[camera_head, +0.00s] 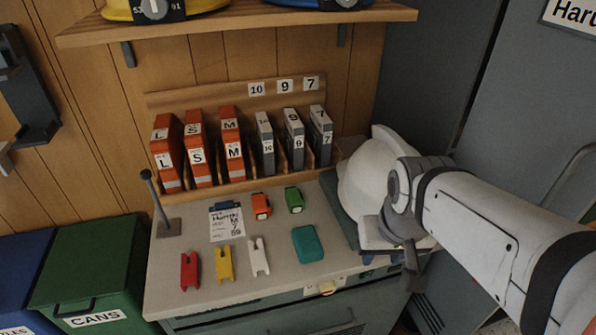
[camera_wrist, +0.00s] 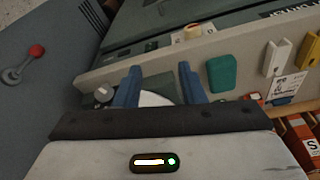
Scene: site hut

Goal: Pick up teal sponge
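The teal sponge (camera_head: 307,244) lies flat near the front edge of the counter, right of the white clip. It also shows in the wrist view (camera_wrist: 222,73), just right of my gripper's right finger. My gripper (camera_head: 390,264) is to the right of the sponge, by the counter's right front corner and in front of the white helmet. In the wrist view my gripper (camera_wrist: 160,84) has its two blue fingers wide apart. No object is held between them, and a white surface shows behind them.
The white helmet (camera_head: 366,184) stands close behind my gripper. Red (camera_head: 190,270), yellow (camera_head: 225,263) and white (camera_head: 259,257) clips lie left of the sponge. Behind it are orange (camera_head: 261,206) and green (camera_head: 294,199) small devices and a clipboard (camera_head: 227,222). Bare counter surrounds the sponge.

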